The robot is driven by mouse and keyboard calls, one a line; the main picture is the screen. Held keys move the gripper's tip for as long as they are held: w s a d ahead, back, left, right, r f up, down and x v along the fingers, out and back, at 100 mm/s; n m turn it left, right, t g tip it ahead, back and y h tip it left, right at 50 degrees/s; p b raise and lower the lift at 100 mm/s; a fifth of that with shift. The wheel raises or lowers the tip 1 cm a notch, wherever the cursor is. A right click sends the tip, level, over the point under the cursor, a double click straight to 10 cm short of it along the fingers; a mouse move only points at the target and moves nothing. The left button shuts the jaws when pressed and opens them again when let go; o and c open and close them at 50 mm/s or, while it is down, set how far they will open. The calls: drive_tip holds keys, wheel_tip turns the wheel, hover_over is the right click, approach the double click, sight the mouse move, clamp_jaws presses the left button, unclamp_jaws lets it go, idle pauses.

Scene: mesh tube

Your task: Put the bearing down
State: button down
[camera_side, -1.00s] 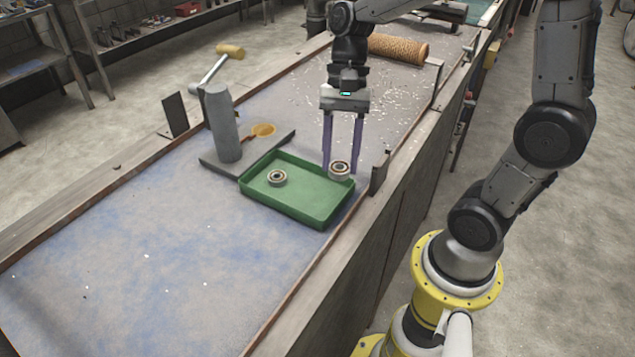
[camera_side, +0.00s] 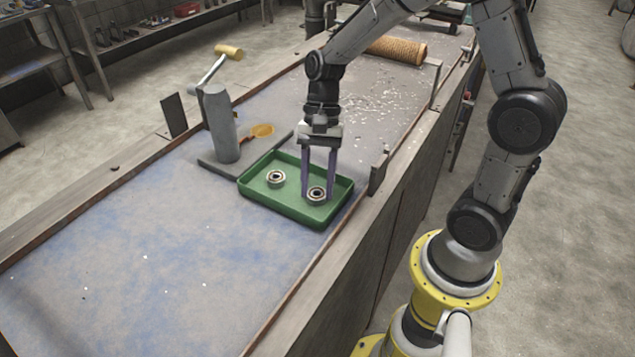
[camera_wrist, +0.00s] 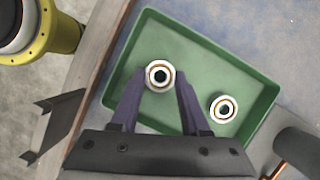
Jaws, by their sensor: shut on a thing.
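One bearing (camera_side: 316,195), a small metal ring with a dark centre, is between the fingertips of my gripper (camera_side: 318,192), which is shut on it. It also shows between the two purple fingers in the wrist view (camera_wrist: 160,75). The bearing is low inside the right part of the green tray (camera_side: 262,203); I cannot tell whether it touches the tray floor. A second bearing (camera_side: 276,178) lies on the tray floor to the left, apart from my gripper; the wrist view shows it to the right (camera_wrist: 223,108).
A grey cylinder (camera_side: 221,125) stands on a flat base behind the tray's left side, with a mallet (camera_side: 220,65) near it. An upright metal bracket (camera_side: 379,171) is at the bench edge, right of the tray. The bench at front left is clear.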

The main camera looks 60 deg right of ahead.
drive_tip(key=shift+c, duration=2)
unclamp_jaws()
drive_tip(key=shift+f, duration=0.1)
drive_tip(key=v, duration=1.1)
drive_tip(key=s+r+n+t+h, duration=0.1)
drive_tip(key=s+n+t+h, duration=0.1)
drive_tip(key=s+n, duration=0.4)
drive_tip(key=s+a+r+n+t+h, duration=0.1)
drive_tip(key=s+r+n+t+h, duration=0.1)
drive_tip(key=s+n+t, duration=0.3)
drive_tip(key=shift+s+a+n, duration=0.25)
drive_tip(key=shift+s+n, duration=1.05)
drive_tip(key=shift+s, duration=0.4)
